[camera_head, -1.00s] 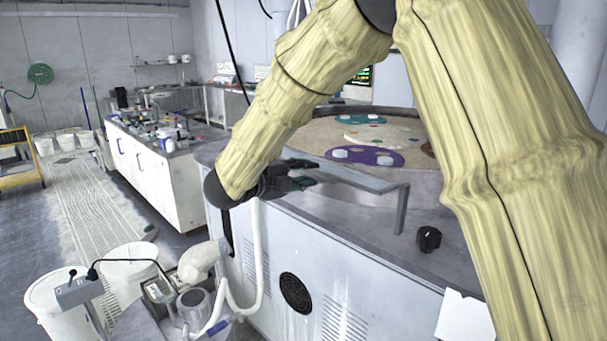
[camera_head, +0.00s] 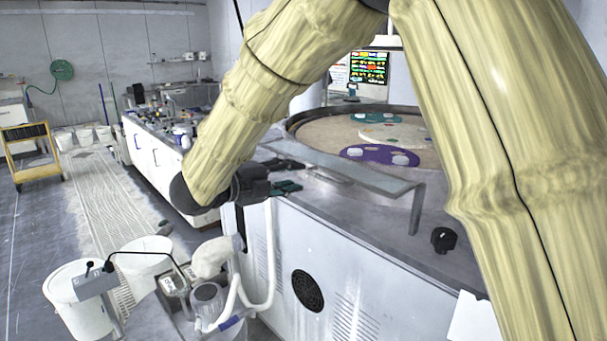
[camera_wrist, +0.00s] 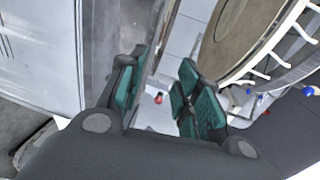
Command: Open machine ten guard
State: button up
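The guard (camera_head: 345,168) is a flat grey bar raised over the near edge of the round polishing machine (camera_head: 370,228), with an upright leg (camera_head: 417,210) at its right end. It looks lowered, lying level across the front of the platen well. My gripper (camera_head: 287,176) is at the near side of the guard's left part, its fingers pointing right. In the wrist view my gripper (camera_wrist: 165,92) is open, its two teal-padded fingers apart. A pale strip shows beyond the fingers; I cannot tell whether the guard lies between them or touches them.
Purple (camera_head: 379,155) and green (camera_head: 370,118) carrier discs lie on the tan platen (camera_head: 330,132). A black knob (camera_head: 444,240) stands on the machine top at right. White buckets (camera_head: 80,300) and a white hose (camera_head: 270,250) are at lower left. Open floor lies farther left.

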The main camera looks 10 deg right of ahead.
jog(key=shift+v, duration=1.05)
